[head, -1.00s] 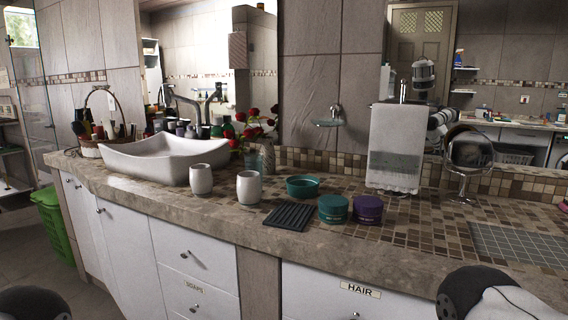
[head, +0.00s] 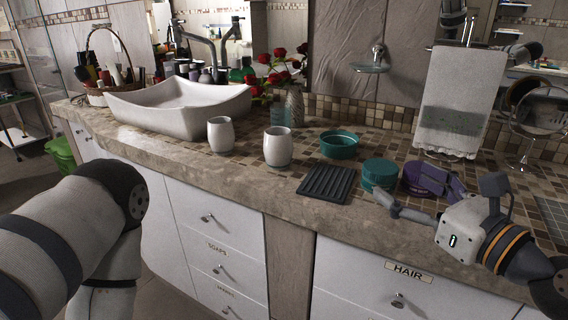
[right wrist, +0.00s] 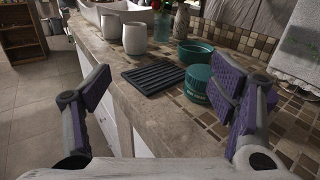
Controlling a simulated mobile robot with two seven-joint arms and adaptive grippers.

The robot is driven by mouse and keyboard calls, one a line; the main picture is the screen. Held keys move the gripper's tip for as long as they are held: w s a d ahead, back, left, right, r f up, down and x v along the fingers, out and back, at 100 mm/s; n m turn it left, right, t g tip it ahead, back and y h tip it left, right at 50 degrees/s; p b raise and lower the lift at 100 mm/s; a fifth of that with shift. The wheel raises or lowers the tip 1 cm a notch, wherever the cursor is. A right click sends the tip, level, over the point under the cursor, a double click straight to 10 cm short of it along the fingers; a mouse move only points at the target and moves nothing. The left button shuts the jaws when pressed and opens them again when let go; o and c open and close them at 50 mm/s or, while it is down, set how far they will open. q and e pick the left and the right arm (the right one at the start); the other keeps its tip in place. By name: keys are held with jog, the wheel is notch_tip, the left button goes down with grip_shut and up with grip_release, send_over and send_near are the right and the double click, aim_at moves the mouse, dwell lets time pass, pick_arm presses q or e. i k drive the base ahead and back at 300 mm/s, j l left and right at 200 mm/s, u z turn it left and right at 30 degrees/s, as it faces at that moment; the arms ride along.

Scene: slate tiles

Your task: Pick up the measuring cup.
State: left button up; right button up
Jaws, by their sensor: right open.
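No thing in view is clearly a measuring cup. Two white cups stand on the counter: a left cup (head: 220,135) and a right cup (head: 278,147). Both also show in the right wrist view, the left cup (right wrist: 111,26) and the right cup (right wrist: 134,38). A round teal bowl (head: 340,145) is right of them; it also shows in the right wrist view (right wrist: 195,53). My right gripper (head: 398,184) is open and empty by the counter's front edge, near the teal jar; its spread fingers show in the right wrist view (right wrist: 165,82). My left arm shows, but its gripper is out of view.
A black ridged tray (head: 327,183), a lidded teal jar (head: 379,174) and a purple jar (head: 424,179), partly behind my right gripper, are near the front edge. A white basin (head: 180,107), roses in a vase (head: 292,108), a towel (head: 457,100) and a mirror (head: 540,112) stand behind.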

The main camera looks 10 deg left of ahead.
aim_at(280, 112)
jog(key=i+j, duration=1.1)
jog(key=i, duration=0.1)
